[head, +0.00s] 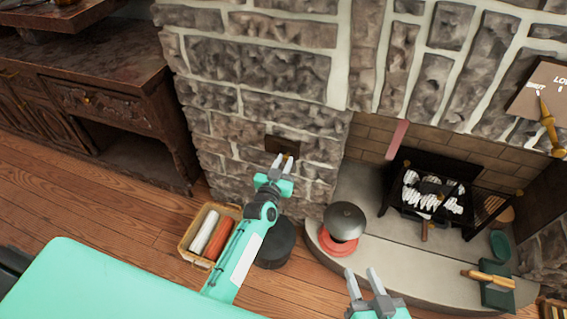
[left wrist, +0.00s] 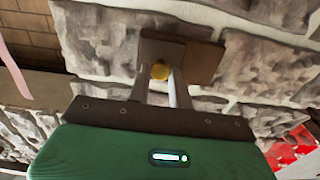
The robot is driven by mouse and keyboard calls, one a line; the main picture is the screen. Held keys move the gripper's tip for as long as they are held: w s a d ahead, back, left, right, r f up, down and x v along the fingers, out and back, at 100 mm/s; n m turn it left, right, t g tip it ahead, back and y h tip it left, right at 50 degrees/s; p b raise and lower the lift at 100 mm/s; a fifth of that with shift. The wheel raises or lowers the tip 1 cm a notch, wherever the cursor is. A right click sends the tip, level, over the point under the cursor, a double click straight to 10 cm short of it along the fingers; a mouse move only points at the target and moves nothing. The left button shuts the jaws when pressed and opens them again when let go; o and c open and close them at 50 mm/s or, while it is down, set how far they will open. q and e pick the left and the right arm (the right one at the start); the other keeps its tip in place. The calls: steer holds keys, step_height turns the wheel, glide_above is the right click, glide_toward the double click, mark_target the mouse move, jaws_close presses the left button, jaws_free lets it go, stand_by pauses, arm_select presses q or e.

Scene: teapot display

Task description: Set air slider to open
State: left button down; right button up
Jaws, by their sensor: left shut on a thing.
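The air slider is a dark brown plate (head: 281,145) on the stone chimney wall, with a small brass knob (left wrist: 160,71) on it. The plate also fills the upper middle of the left wrist view (left wrist: 195,58). My left gripper (head: 283,163) reaches up to the plate and is shut on the knob, one finger on each side. Any marks on the plate are too small or hidden to read. My right gripper (head: 363,280) is open and empty at the bottom, in front of the hearth, well away from the slider.
A basket (head: 187,241) with rolled items and a dark round stool (head: 275,248) stand below my left arm. A grey dome on a red base (head: 344,222) sits on the hearth. The fireplace grate (head: 430,190) is right, a wooden cabinet (head: 85,95) left.

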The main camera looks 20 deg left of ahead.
arm_select(q)
steer(key=a, duration=0.4)
steer(key=shift+a, duration=0.15)
steer(key=shift+w+a, duration=0.1)
steer(key=shift+a, duration=0.2)
arm_select(e)
steer(key=shift+d+r, duration=0.1)
steer(key=shift+d, duration=0.2)
arm_select(q)
steer(key=c, duration=1.6)
jaws_free()
steer(key=o, duration=0.3)
steer(key=shift+a, duration=0.1)
arm_select(e)
steer(key=shift+a+f+g, duration=0.1)
steer(key=shift+f+g, duration=0.1)
steer(key=shift+g, duration=0.1)
